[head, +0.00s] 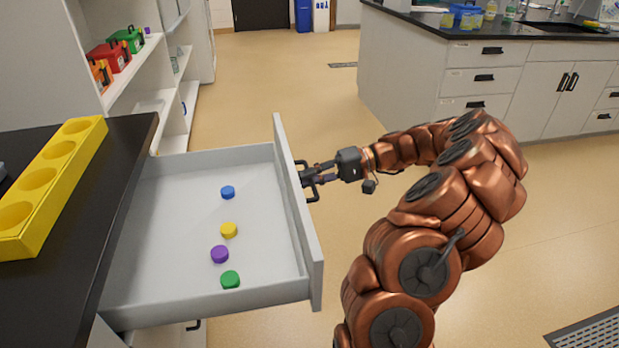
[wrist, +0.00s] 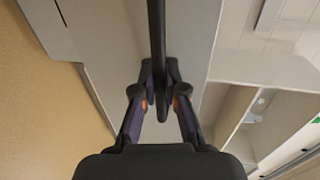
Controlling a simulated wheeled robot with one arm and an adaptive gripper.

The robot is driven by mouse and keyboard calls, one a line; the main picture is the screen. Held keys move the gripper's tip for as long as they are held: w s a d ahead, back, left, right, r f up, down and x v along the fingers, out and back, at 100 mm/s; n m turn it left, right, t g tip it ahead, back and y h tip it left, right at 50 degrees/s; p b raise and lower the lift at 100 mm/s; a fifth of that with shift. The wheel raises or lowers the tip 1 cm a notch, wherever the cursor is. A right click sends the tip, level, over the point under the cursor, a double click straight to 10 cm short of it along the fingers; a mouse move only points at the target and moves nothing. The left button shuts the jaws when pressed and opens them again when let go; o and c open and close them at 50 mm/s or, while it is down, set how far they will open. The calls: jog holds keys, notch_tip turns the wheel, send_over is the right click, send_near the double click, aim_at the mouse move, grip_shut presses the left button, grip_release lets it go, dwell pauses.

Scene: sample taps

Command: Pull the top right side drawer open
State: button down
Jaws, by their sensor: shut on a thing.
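The grey drawer (head: 170,220) stands pulled far out from under the black counter, in the head view. Blue (head: 228,192), yellow (head: 229,230), purple (head: 220,254) and green (head: 230,279) caps lie inside it. Its front panel (head: 296,205) faces right, with a black handle (head: 308,180) on it. My gripper (head: 310,175) is at that handle, outside the front panel. In the wrist view the fingers (wrist: 160,95) close on the dark handle bar (wrist: 157,35), which runs up between them. The fingertips partly hide the handle.
A yellow rack (head: 70,175) with round holes sits on the black counter (head: 80,225) at left. Shelves (head: 150,85) with coloured boxes stand behind. A white island cabinet (head: 420,85) stands at back right. Open floor lies between them.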

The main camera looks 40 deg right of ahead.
jog(key=shift+d, duration=0.15)
jog(key=c, duration=1.2)
grip_release()
jog(key=shift+s+d, duration=0.1)
jog(key=v, duration=0.7)
jog(key=shift+d+r, duration=0.1)
jog(key=shift+d, duration=0.05)
